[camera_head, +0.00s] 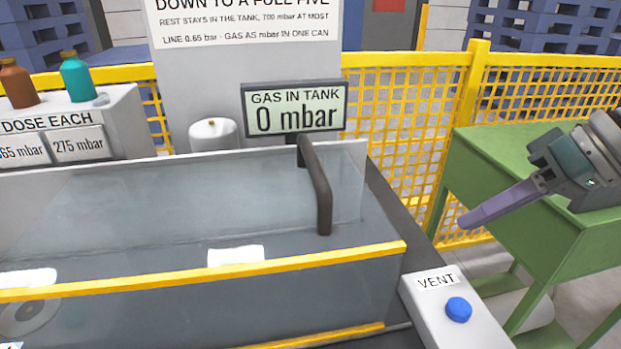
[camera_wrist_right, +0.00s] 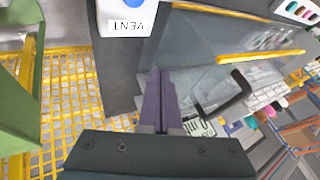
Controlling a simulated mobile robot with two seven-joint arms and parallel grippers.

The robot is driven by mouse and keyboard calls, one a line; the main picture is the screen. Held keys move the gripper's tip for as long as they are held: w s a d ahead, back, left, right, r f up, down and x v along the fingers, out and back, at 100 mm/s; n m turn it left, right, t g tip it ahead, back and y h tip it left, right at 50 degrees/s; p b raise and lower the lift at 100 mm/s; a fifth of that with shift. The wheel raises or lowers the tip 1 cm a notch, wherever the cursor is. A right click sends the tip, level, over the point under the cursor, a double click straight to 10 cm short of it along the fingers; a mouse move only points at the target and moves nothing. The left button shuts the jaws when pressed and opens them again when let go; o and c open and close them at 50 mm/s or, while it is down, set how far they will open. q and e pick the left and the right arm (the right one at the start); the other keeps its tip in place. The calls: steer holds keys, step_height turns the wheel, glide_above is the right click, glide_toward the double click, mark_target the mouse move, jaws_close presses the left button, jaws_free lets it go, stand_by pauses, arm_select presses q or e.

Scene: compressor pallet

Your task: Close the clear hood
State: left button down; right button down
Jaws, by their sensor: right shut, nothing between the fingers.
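The clear hood (camera_head: 150,205) is a see-through panelled box across the left and middle of the head view, with a yellow edge strip along its front. A dark bar handle (camera_head: 320,190) stands at its right part; the handle also shows in the wrist view (camera_wrist_right: 236,95). I cannot tell how far the hood is open. My right gripper (camera_head: 470,218), with purple fingers, is shut and empty, to the right of the hood and apart from the handle. In the wrist view its fingers (camera_wrist_right: 160,75) lie together. My left gripper is not in view.
A vent box with a blue button (camera_head: 459,309) stands at the front right. A green table (camera_head: 480,150) is under my right arm. The display (camera_head: 294,108) reads 0 mbar behind the hood. Yellow mesh fence (camera_head: 400,125) runs behind. Bottles (camera_head: 77,78) stand back left.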

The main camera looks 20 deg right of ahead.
mark_target(402, 247)
steer(key=b+x, duration=0.2)
steer(key=x, duration=0.6)
steer(key=shift+w+a+f, duration=0.2)
steer(key=shift+f, duration=0.1)
steer(key=a, duration=0.1)
steer(key=a+p, duration=0.1)
steer(key=a, duration=0.1)
steer(key=shift+w+a+r+p, duration=0.2)
steer(key=shift+w+a+p, duration=0.1)
